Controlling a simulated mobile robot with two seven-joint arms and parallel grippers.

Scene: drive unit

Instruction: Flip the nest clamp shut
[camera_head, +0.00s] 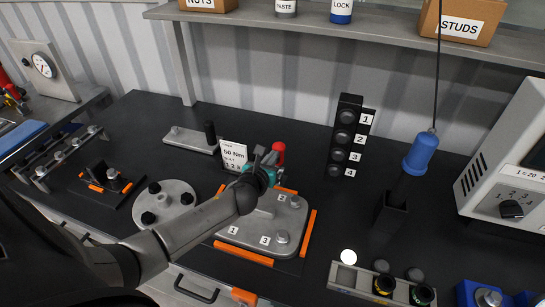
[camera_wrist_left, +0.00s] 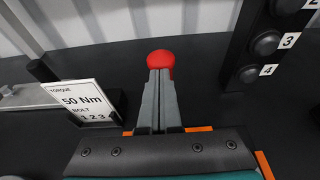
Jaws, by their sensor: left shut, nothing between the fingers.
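The nest clamp shows mainly as a red handle tip (camera_head: 279,150) at the back of the nest; its body is mostly hidden behind my gripper. The red tip (camera_wrist_left: 161,60) also shows in the left wrist view, just beyond my fingertips. My left gripper (camera_head: 262,156) is shut and empty, over the back of the nest beside the red tip. Its grey fingers (camera_wrist_left: 158,85) lie together in the wrist view. I cannot tell whether they touch the handle. The grey cover plate (camera_head: 262,235) with numbered bolts sits between orange rails (camera_head: 243,253). My right gripper is not in view.
A torque sign (camera_head: 233,155) stands close left of my gripper. A numbered black rack (camera_head: 345,135) stands behind right, and a blue tool (camera_head: 420,152) hangs from a cable. A round flange (camera_head: 165,205) lies left. The table is clear between the nest and rack.

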